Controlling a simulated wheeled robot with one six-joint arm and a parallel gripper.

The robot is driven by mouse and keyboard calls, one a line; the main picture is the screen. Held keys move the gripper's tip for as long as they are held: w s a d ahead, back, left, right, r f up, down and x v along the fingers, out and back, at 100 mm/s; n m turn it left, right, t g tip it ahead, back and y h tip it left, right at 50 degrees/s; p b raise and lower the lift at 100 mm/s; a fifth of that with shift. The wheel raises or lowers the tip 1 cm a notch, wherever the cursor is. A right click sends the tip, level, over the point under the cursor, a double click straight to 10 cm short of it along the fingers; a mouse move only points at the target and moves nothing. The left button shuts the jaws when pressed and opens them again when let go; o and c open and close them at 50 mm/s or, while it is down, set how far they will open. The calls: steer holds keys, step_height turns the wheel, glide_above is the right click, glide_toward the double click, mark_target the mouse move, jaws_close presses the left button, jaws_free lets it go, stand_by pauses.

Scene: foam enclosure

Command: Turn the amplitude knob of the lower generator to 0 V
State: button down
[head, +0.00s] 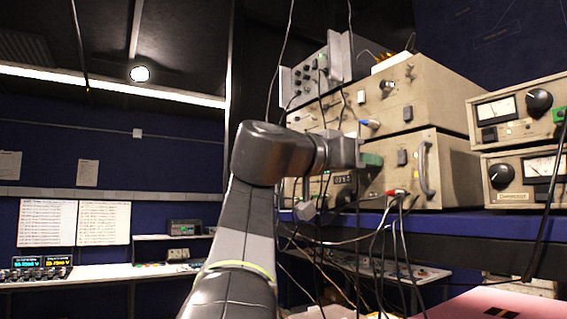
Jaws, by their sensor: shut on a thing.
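The lower generator (447,172) is a beige box on a shelf at right centre, with a small display (343,180), a metal handle and a red plug on its front. My gripper (371,160) is at its front panel, shut on a knob, with a green pad visible at its tip. The gripped knob is hidden by the fingers, so its pointer and setting cannot be read. The upper generator (440,97) sits directly on top of the lower one. The digits on the display are too small to read surely.
Several cables hang in front of the generators and below my gripper. Two metered units (508,108) stand stacked at the right. A smaller knobbed box (308,78) sits on top at the left. A pink surface (465,305) is at lower right. A white bench runs along the left.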

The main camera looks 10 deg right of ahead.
steer(key=shift+n, duration=0.4)
steer(key=n+p, duration=0.1)
steer(key=n, duration=0.3)
steer(key=shift+r+n, duration=0.15)
steer(key=shift+n, duration=0.25)
steer(key=n+p, duration=0.1)
steer(key=n, duration=0.3)
steer(key=shift+s+r, duration=0.1)
steer(key=n+p, duration=0.2)
steer(key=n, duration=0.4)
steer(key=shift+p, duration=0.3)
steer(key=n+p, duration=0.1)
steer(key=n, duration=0.3)
steer(key=shift+p, duration=0.4)
steer(key=c, duration=1.3)
jaws_free()
steer(key=shift+a, duration=0.1)
